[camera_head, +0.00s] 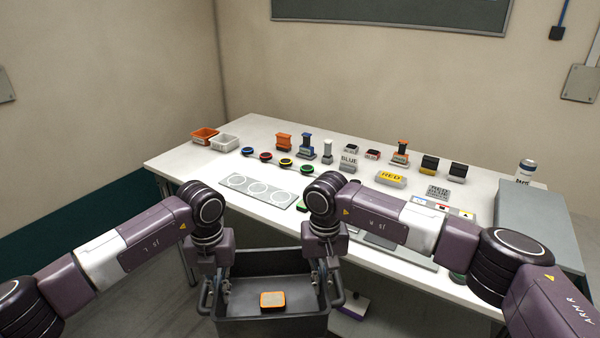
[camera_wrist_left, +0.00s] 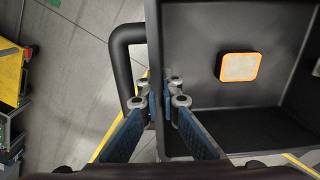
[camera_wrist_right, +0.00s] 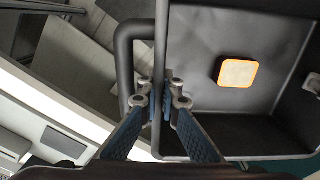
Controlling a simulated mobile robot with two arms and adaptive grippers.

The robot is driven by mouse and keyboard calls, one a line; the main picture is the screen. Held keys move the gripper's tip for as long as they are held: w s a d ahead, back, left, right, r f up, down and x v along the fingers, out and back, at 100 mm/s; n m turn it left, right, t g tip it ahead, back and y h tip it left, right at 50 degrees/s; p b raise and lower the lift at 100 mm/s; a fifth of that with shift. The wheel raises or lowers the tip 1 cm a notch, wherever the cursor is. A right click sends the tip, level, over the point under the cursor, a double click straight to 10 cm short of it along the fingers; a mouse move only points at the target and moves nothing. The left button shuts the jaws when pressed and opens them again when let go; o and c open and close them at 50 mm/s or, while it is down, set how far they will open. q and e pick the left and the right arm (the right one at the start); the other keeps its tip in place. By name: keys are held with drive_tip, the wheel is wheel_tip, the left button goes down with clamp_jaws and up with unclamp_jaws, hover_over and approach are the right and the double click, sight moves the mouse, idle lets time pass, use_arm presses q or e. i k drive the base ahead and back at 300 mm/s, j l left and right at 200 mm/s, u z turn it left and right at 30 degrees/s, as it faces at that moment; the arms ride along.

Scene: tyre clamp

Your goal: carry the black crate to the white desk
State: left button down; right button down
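The black crate (camera_head: 270,327) is at the bottom centre of the head view, in front of the white desk (camera_head: 195,163). An orange-edged block with a grey top (camera_head: 272,301) lies inside it on the floor of the crate. My left gripper (camera_wrist_left: 172,100) is shut on the crate's left side wall, one finger inside and one between wall and handle. My right gripper (camera_wrist_right: 165,98) is shut on the opposite side wall in the same way. The crate looks level. What is under it is hidden.
The desk holds orange and white bins (camera_head: 205,134), a grey plate with circles (camera_head: 258,190), several coloured parts, label blocks, a white can (camera_head: 525,170) and a grey box (camera_head: 540,220). The desk's left front corner is mostly clear.

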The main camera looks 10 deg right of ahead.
sight(197, 162)
drive_tip(key=i+j+u, duration=0.2)
drive_tip(key=u, duration=0.25)
drive_tip(key=i+j+u, duration=0.1)
drive_tip(key=u, duration=0.3)
drive_tip(key=i+u, duration=0.45)
drive_tip(key=i+z, duration=0.1)
drive_tip(key=i, duration=0.5)
drive_tip(key=i+j+z, duration=0.1)
drive_tip(key=i, duration=0.55)
drive_tip(key=i+j+z, duration=0.1)
drive_tip(key=i+z, duration=0.25)
drive_tip(key=i, duration=0.15)
drive_tip(key=i+j+z, duration=0.1)
drive_tip(key=i+z, duration=0.15)
drive_tip(key=z, duration=0.2)
drive_tip(key=i+j+z, duration=0.15)
drive_tip(key=z, duration=0.3)
drive_tip(key=i+j+z, duration=0.2)
drive_tip(key=z, duration=0.25)
drive_tip(key=i+j+z, duration=0.15)
drive_tip(key=j+z, duration=0.3)
